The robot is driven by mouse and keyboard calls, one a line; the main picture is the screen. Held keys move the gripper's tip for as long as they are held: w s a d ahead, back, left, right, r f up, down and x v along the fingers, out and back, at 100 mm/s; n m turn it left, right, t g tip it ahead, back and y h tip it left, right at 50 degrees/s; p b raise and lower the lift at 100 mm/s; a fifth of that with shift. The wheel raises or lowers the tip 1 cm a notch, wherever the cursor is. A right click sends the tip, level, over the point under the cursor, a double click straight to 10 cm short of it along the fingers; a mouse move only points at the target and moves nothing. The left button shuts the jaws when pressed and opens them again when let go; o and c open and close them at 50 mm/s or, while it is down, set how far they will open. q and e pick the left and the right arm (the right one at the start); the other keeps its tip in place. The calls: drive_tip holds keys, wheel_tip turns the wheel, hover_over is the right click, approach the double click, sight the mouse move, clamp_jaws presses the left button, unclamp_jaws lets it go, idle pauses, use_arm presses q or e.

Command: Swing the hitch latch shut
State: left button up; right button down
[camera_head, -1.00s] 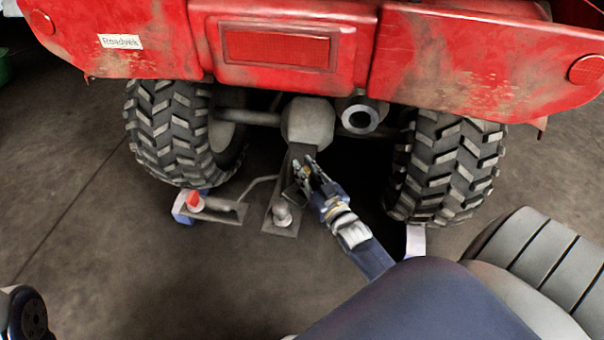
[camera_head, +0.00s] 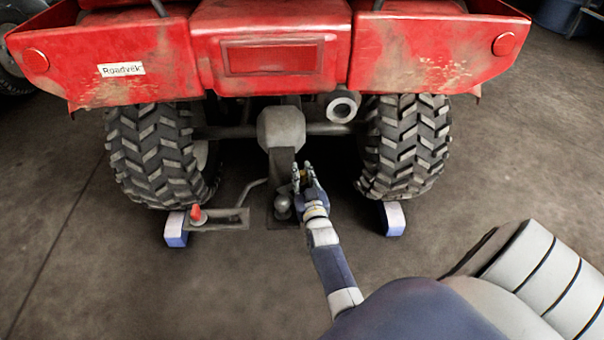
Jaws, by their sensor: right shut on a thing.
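The grey hitch drawbar (camera_head: 281,165) hangs down behind the red quad and ends in a flat plate with a rounded ball (camera_head: 283,207). My right gripper (camera_head: 304,178) is at the right side of the drawbar, just above and right of the ball. Its fingers are shut on a small part there, which appears to be the hitch latch; the fingers mostly hide it, so its angle cannot be told. My left gripper is not in view.
A red knob (camera_head: 197,214) stands on a grey plate left of the hitch, with a bent rod (camera_head: 251,190) between. Tyres (camera_head: 158,155) (camera_head: 408,145) flank the hitch, with blue-and-white blocks (camera_head: 176,230) (camera_head: 393,218) by them. Floor at lower left is clear.

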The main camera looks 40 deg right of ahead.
drive_tip(key=shift+a, duration=0.15)
drive_tip(key=c, duration=1.4)
unclamp_jaws()
drive_tip(key=shift+r, duration=0.25)
wheel_tip(320, 180, up, 10)
drive_tip(key=shift+f, duration=0.25)
